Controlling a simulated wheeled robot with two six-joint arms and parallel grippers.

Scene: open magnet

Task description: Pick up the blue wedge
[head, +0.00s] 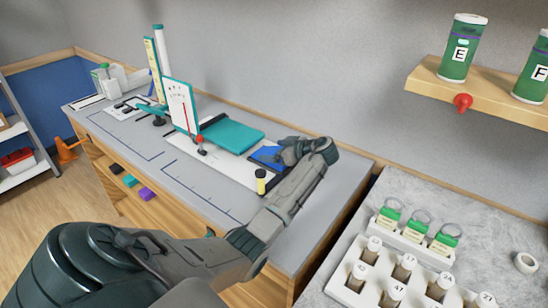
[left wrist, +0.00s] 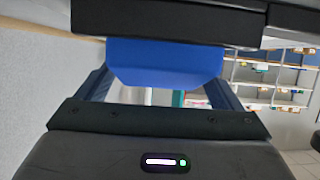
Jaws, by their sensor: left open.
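The blue wedge (head: 267,155) lies at the right end of the white board on the grey bench, next to the teal block. My left gripper (head: 284,154) is at its right side and hides part of it. In the left wrist view the blue wedge (left wrist: 165,64) fills the space between the two fingers of my left gripper (left wrist: 160,88). The fingers are open, one on either side of it; I cannot tell whether they touch it. My right gripper is not in view.
A teal block (head: 232,134) and a dial panel (head: 182,106) stand left of the wedge. A wooden shelf (head: 480,97) with green canisters is at upper right, and a white vial rack (head: 385,275) is at lower right.

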